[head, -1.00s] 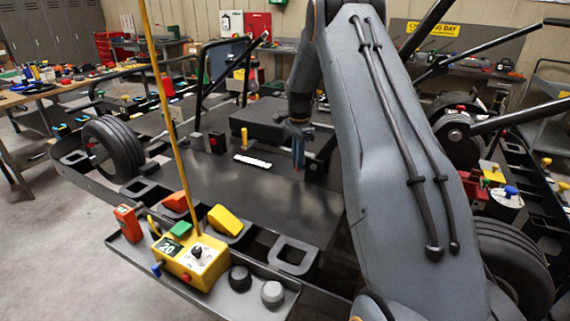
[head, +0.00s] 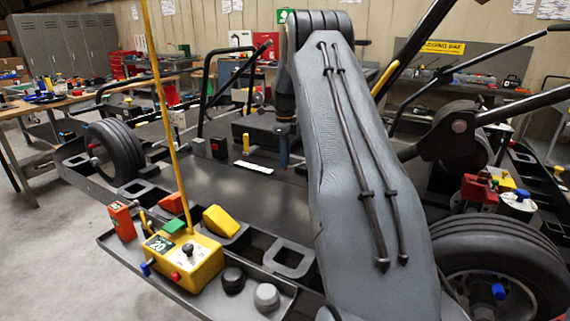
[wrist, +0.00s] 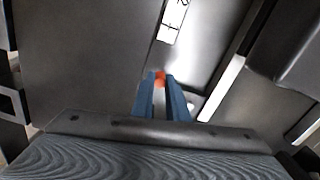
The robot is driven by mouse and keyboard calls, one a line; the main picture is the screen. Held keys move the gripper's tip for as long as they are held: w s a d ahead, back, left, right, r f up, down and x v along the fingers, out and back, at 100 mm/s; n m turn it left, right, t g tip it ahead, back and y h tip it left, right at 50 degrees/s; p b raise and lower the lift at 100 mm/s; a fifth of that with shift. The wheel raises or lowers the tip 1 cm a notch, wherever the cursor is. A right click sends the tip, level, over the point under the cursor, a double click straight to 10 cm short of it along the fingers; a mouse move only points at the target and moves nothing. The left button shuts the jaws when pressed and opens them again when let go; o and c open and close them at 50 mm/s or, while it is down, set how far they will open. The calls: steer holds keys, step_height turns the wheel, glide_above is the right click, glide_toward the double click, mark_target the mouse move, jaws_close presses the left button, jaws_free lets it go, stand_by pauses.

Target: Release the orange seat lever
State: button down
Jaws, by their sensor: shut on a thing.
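The orange seat lever (wrist: 160,80) shows as a small orange piece between the blue fingertips in the wrist view. My gripper (wrist: 162,90) is shut on it; the fingers hide most of the lever. In the head view my gripper (head: 283,158) points down over the dark kart floor, beside the black box-like part. The lever itself cannot be made out in the head view.
A white label strip (head: 253,167) lies on the kart floor left of my gripper. A yellow control box (head: 187,262) with a tall yellow pole stands on the near side tray. A kart wheel (head: 490,262) is at right.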

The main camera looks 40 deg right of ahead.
steer(key=shift+w+m, duration=0.2)
steer(key=shift+m, duration=0.1)
steer(key=c, duration=1.7)
jaws_free()
steer(key=shift+r+b, duration=1)
steer(key=shift+r, duration=2.95)
